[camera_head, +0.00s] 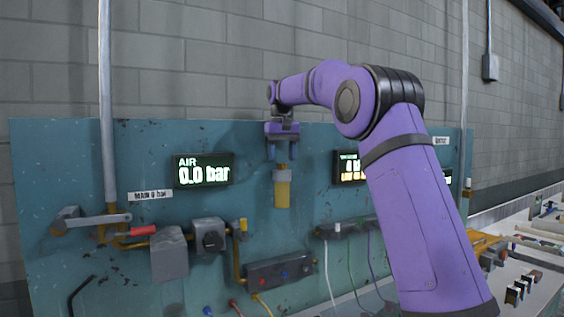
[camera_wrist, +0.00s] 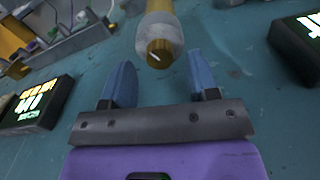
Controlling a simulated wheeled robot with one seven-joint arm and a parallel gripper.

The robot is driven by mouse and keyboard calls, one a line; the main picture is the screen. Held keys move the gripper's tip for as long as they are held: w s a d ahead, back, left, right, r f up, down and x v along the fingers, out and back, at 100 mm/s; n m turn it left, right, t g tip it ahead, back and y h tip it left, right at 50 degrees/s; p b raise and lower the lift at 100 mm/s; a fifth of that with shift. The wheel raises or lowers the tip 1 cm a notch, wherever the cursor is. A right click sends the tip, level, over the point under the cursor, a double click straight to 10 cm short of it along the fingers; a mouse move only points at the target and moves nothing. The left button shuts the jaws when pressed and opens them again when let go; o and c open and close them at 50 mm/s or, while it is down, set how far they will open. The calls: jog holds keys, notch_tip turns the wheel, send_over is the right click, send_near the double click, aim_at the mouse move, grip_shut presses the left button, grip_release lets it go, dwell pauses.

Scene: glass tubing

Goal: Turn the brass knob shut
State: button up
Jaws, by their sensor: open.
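The brass knob (camera_wrist: 159,53) is a short round brass piece with a pale mark on its end, on a whitish collar of a yellow cylinder (camera_head: 282,193) mounted on the teal panel. My gripper (camera_head: 283,153) is above that cylinder in the head view, with its fingers pointing down. In the wrist view its two blue fingers (camera_wrist: 160,60) are spread apart and empty. The knob shows midway between the fingertips, with a gap on both sides. I cannot tell how far in depth the fingertips are from it. In the head view the fingers partly hide the knob.
The teal panel (camera_head: 75,170) carries an air display (camera_head: 204,170) reading 0.0 bar left of the cylinder. A second display (camera_head: 349,168) is to the right, partly behind my arm. A red-tipped lever (camera_head: 142,231) and a manifold (camera_head: 280,271) sit lower down.

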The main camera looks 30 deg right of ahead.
jog(key=shift+f, duration=0.95)
jog(key=c, duration=0.9)
jog(key=shift+c, duration=0.2)
jog(key=shift+n, duration=0.4)
jog(key=n, duration=0.5)
jog(key=shift+n, duration=0.3)
jog(key=n, duration=0.6)
jog(key=shift+n, duration=0.4)
